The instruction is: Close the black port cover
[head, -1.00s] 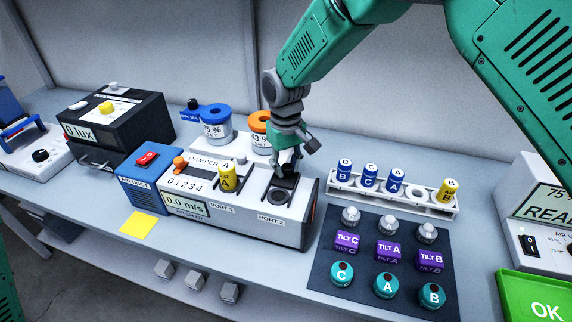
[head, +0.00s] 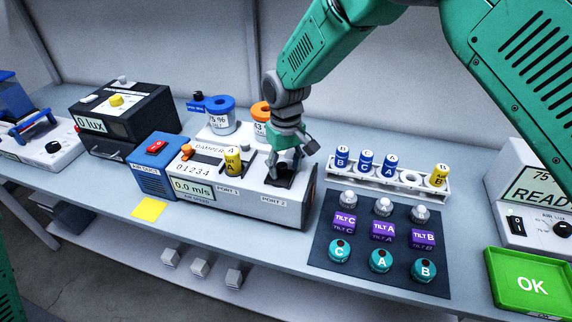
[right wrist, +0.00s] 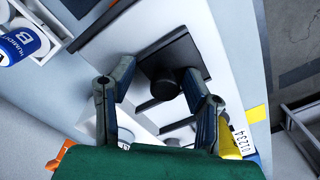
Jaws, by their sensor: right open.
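The black port cover (right wrist: 172,62) is a dark square plate with a round dark knob (right wrist: 163,90), seen in the right wrist view. In the head view the dark cover (head: 277,183) lies over the PORT 2 spot on the white air-speed device (head: 245,199), and no open hole shows there. My right gripper (right wrist: 158,72) is open, its fingers on either side of the knob; I cannot tell whether they touch it. In the head view the right gripper (head: 288,165) hangs low over the cover and partly hides it. My left gripper is out of view.
A yellow cap marked A (head: 232,161) stands by PORT 1, left of my right gripper. Blue (head: 221,114) and orange (head: 261,111) lidded jars stand behind. A white rack (head: 390,181) and a dark mat (head: 379,245) with several parts lie to the right.

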